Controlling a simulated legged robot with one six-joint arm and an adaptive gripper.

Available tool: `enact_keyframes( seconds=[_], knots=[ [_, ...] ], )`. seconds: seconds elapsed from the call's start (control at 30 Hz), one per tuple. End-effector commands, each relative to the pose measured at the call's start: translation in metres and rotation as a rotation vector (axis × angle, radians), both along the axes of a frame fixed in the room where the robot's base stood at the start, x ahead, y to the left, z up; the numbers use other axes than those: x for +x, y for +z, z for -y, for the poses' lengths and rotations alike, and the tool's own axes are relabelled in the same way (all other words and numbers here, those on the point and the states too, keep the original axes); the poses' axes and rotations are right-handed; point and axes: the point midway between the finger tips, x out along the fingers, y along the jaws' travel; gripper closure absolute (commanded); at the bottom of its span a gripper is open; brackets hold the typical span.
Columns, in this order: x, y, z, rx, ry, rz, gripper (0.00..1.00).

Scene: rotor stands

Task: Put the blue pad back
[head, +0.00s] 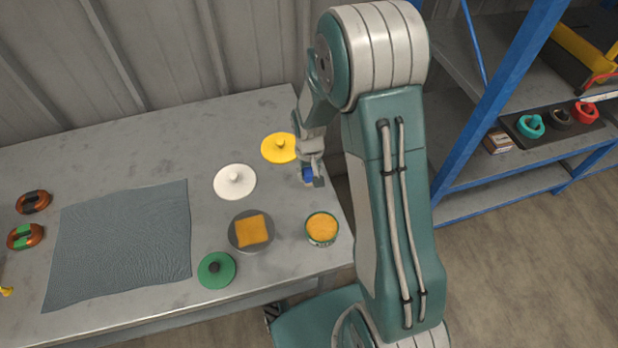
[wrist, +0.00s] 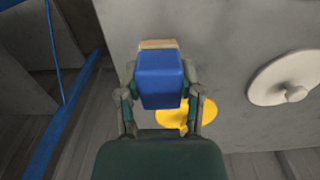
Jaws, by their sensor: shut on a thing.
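The blue pad (wrist: 160,79) is a small blue block held between the two fingers of my gripper (wrist: 158,88) in the wrist view. In the head view my gripper (head: 312,176) is over the right end of the metal table, and a bit of the blue pad (head: 307,175) shows there. A tan edge shows at the pad's far side in the wrist view. I cannot tell whether the pad touches the table.
On the table (head: 130,135) stand a yellow disc (head: 280,148), a white disc (head: 235,182), a green disc (head: 216,270), a grey disc with an orange cloth (head: 251,230) and an orange-filled tin (head: 321,228). A grey mat (head: 120,245) lies left. A blue-framed shelf (head: 480,130) stands right.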

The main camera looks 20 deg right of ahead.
Motion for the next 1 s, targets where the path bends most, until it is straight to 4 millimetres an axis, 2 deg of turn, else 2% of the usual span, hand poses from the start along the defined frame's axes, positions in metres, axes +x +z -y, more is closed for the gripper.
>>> enact_keyframes(
  seconds=[0.23, 0.57, 0.6, 0.63, 0.67, 1.0],
  knots=[
    [0.003, -0.032, 0.003, 0.002, -0.001, -0.003, 0.97],
    [0.003, -0.036, 0.001, 0.000, 0.000, 0.000, 0.97],
    [0.003, -0.036, 0.001, 0.000, 0.000, 0.000, 0.39],
    [0.003, -0.036, 0.001, 0.000, 0.000, 0.000, 0.26],
    [0.003, -0.036, 0.001, 0.000, 0.000, 0.000, 0.18],
    [0.003, -0.036, 0.002, 0.000, -0.001, 0.000, 0.18]
  ],
)
